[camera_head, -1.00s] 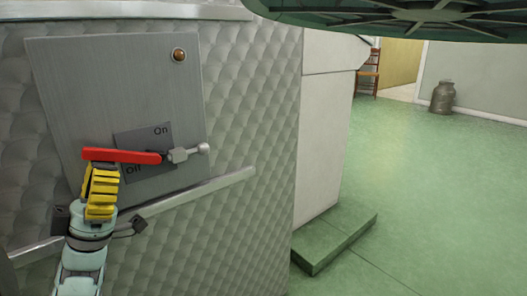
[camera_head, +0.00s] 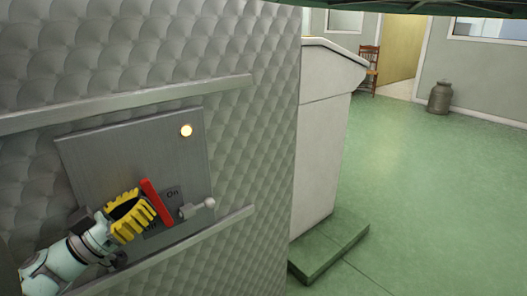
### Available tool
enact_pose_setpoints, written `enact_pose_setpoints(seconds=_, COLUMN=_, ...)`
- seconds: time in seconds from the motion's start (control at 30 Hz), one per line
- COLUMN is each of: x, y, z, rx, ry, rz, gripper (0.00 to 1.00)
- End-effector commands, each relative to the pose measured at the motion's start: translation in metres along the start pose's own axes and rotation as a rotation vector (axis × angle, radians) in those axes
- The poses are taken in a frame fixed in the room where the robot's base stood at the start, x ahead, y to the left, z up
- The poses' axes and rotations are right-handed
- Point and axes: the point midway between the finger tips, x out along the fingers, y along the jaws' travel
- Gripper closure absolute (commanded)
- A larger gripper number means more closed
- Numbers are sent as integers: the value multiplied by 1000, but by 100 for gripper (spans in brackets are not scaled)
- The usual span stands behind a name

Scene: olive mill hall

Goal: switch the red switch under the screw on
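The red switch handle (camera_head: 158,201) is on a grey metal panel (camera_head: 100,155) on the quilted metal wall. It stands steeply, its upper end leaning left, across a dark plate (camera_head: 174,200). The "On" label shows just right of the handle; the "Off" label is mostly hidden. A pale knobbed lever (camera_head: 198,208) sticks out at the handle's right. The round lamp (camera_head: 186,131) above is lit. My gripper (camera_head: 146,207), with yellow ribbed fingers, is at the left side of the handle, its tips against or very near it. Whether its fingertips are closed together is unclear.
Metal rails run above and below the panel (camera_head: 130,97). To the right stand a white cabinet (camera_head: 318,150) and a low green step (camera_head: 330,250). A chair (camera_head: 368,70) and a metal can (camera_head: 440,97) are far back. The green floor at right is open.

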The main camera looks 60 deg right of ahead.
Motion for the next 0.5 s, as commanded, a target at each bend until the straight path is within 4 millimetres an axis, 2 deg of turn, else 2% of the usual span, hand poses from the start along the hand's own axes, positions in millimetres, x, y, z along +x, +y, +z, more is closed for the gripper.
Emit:
enact_pose_setpoints(seconds=0.03, x=6, y=2, z=-5, rx=0, ry=-45, rz=8, gripper=100)
enact_pose_setpoints(seconds=0.17, x=12, y=2, z=-4, rx=1, ry=-128, rz=10, gripper=100)
enact_pose_setpoints(seconds=0.5, x=19, y=1, z=-2, rx=0, ry=-125, rz=4, gripper=100)
